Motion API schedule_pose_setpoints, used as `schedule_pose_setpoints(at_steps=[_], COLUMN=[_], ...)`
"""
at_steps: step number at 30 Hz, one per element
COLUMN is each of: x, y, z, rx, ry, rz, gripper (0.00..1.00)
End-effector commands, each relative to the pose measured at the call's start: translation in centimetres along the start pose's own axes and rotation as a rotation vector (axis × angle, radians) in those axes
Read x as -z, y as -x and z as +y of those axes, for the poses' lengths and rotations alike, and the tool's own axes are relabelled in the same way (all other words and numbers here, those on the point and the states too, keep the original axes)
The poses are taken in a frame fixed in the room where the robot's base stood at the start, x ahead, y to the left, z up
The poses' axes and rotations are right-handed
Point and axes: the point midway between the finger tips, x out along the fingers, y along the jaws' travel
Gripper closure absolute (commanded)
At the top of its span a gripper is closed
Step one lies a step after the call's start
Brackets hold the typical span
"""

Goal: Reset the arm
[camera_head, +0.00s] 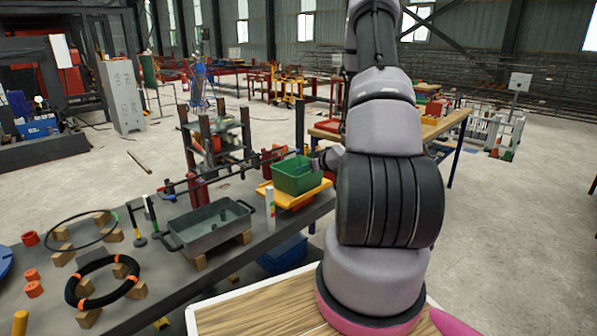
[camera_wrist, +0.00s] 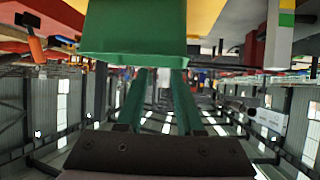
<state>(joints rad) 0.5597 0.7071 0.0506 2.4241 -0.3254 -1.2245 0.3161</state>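My gripper (camera_wrist: 160,78) shows in the wrist view as two dark fingers standing apart, with a clear gap between them and nothing visible in it. A green bin (camera_wrist: 135,28) is right at the fingertips, and the wrist view is upside down. I cannot tell whether the tips touch the bin. In the head view my arm rises on the right and bends down, with its end beside the right of the green bin (camera_head: 296,176). The fingers are mostly hidden there by my arm. The bin rests upright on a yellow tray (camera_head: 281,203).
A grey metal tub (camera_head: 212,228) stands left of the bin on the dark table (camera_head: 175,284). Black rings, wooden blocks and orange pieces lie further left. A wooden-topped table (camera_head: 447,124) stands behind my arm. Open concrete floor (camera_head: 520,220) lies to the right.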

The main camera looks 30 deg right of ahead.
Motion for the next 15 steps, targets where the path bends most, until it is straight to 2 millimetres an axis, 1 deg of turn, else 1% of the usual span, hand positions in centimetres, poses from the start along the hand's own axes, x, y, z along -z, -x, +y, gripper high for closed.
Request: schedule_pose_setpoints(at_steps=[1,3,10,13,15], x=[0.0,0.0,0.2,1.2,2.7], y=[0.6,1.1,1.6,1.8,2.2], z=[0.1,0.0,0.0,0.2,0.5], rx=[-0.002,-0.001,-0.002,-0.022,-0.052], ry=[0.0,0.0,0.002,0.008,0.014], rz=[0.001,0.0,0.0,-0.015,-0.036], gripper=[0.64,0.64,0.64,0.64,0.64])
